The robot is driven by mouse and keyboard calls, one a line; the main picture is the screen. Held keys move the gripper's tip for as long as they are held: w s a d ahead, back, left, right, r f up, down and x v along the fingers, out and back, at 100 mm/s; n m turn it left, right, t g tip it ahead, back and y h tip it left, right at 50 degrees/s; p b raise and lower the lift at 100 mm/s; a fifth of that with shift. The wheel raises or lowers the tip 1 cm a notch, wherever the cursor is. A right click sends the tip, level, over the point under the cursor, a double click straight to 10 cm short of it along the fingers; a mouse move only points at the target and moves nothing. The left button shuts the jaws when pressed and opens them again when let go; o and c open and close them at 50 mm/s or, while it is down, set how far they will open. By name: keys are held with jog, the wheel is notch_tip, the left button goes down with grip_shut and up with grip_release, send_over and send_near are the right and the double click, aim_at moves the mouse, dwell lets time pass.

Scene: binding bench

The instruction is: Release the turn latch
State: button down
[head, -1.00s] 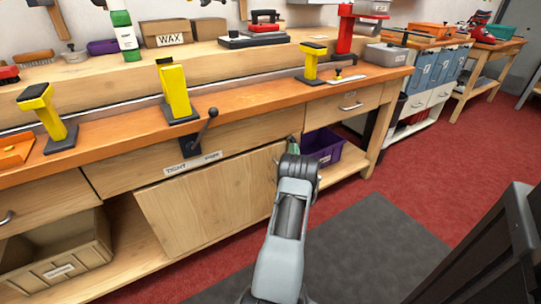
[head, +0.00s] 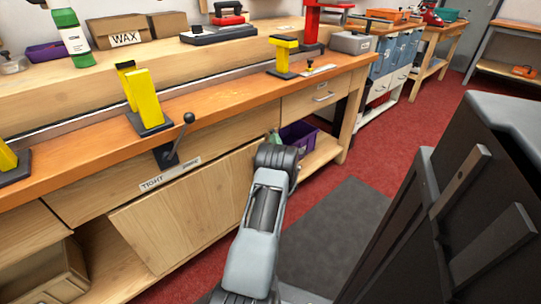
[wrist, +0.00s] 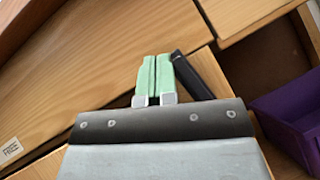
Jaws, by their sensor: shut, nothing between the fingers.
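My gripper (wrist: 153,62) has pale green fingers, shut and empty, just left of the bar. I cannot tell whether they touch it. In the head view the door panel (head: 180,215) is under the bench top, and my gripper (head: 274,138) is at its right edge, mostly hidden by my wrist. The latch is hidden there.
A lever (head: 180,138) with a ball knob sticks out above a TIGHT label (head: 152,184). A purple bin (head: 298,134) stands on the shelf right of my gripper. A dark panelled object (head: 470,190) stands close at the right.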

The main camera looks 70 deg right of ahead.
dwell(0.9)
jog(key=s+a+f+b, duration=0.1)
jog(key=a+b, duration=0.5)
jog(key=a, duration=0.7)
jog(key=shift+f+b, duration=0.15)
jog(key=shift+b, duration=0.25)
jog(key=shift+s, duration=0.1)
